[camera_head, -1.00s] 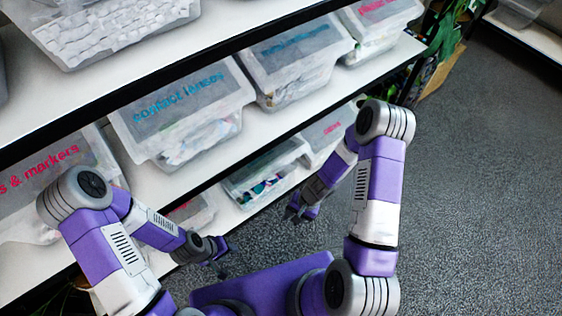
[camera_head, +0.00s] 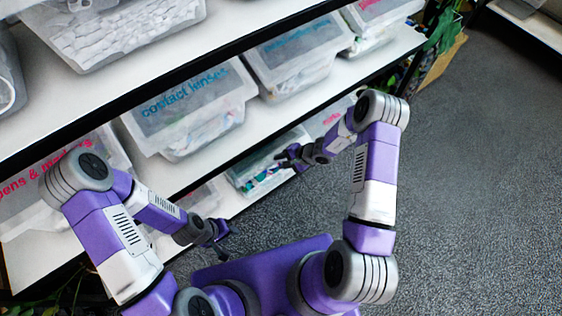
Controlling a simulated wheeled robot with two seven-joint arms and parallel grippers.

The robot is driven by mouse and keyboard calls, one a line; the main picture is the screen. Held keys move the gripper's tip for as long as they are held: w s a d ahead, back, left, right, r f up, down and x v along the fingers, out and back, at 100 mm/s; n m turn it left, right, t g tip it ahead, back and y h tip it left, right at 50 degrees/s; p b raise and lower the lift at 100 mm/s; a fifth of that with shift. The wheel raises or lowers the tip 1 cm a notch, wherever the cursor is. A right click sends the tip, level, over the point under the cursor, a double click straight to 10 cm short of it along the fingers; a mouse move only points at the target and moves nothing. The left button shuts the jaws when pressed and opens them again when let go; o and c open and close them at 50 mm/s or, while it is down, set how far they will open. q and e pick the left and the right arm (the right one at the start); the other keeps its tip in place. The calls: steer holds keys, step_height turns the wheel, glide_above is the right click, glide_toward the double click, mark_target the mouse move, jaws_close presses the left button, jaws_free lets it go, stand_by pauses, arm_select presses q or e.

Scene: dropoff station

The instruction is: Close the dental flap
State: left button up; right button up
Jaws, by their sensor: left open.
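No label that reads "dental" can be made out. A clear bin with colourful contents (camera_head: 262,174) sits on the lower shelf; its front label is not visible and its flap looks raised, though this is hard to tell. My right gripper (camera_head: 285,156) is at the upper right edge of this bin, with nothing seen in it; contact and its finger gap are too small to tell. My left gripper (camera_head: 220,237) is open and empty, in front of the lower shelf, left of and below that bin.
A contact lenses bin (camera_head: 190,105) and a blue-labelled bin (camera_head: 297,55) stand on the middle shelf. A pens and markers bin (camera_head: 30,190) is at left, partly behind my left arm. Grey floor (camera_head: 480,190) is free at right.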

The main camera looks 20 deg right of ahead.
steer(key=shift+w+a+f, duration=0.2)
steer(key=shift+a+f, duration=0.1)
steer(key=shift+c, duration=0.5)
jaws_close()
stand_by(0.8)
